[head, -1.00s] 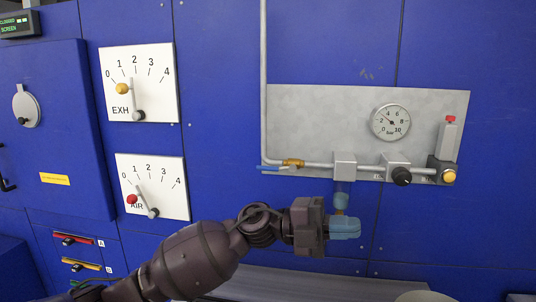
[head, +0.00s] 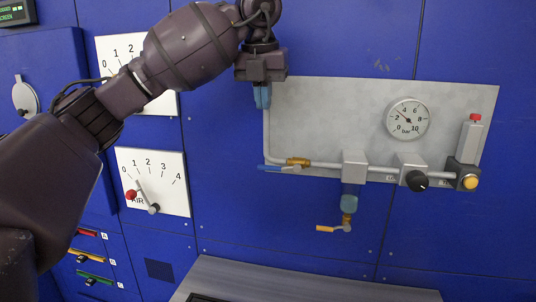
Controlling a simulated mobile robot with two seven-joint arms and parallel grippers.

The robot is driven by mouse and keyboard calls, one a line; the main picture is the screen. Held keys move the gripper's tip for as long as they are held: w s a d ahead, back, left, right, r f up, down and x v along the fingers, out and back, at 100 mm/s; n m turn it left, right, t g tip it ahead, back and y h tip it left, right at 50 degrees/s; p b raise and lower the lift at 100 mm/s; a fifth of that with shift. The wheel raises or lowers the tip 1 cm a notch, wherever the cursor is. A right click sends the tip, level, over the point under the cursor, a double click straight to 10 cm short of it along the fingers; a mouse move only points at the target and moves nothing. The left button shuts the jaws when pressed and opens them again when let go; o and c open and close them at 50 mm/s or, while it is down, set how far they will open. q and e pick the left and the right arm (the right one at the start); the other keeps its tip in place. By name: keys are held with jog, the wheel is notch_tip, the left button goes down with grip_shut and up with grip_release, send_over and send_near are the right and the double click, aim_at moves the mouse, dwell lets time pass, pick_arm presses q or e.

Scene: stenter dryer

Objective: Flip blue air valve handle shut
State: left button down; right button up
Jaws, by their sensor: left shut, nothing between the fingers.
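The blue air valve handle (head: 279,168) is a flat lever at the lower left of the grey panel. It lies about level, along the horizontal pipe, beside its brass valve body (head: 298,161). My left gripper (head: 262,105) is above the handle, in front of the vertical pipe near the panel's upper left corner. Its blue fingers point down, shut and empty, apart from the handle in the picture. My right gripper is not in view.
The grey panel (head: 330,105) carries a pressure gauge (head: 408,118), a black knob (head: 417,181) and a yellow button (head: 470,182). A yellow-handled drain valve (head: 335,228) hangs below the filter bowl (head: 349,198). A grey ledge (head: 240,275) runs underneath.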

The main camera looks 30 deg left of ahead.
pick_arm(q)
jog(key=p, duration=0.2)
send_near(266, 166)
jog(key=f, duration=0.2)
jog(key=w+f, duration=0.1)
jog(key=f, duration=0.4)
jog(key=shift+w+a, duration=0.15)
jog(key=shift+w, duration=0.2)
jog(key=shift+f, duration=0.2)
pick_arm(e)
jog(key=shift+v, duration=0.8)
pick_arm(q)
jog(key=shift+w, duration=0.1)
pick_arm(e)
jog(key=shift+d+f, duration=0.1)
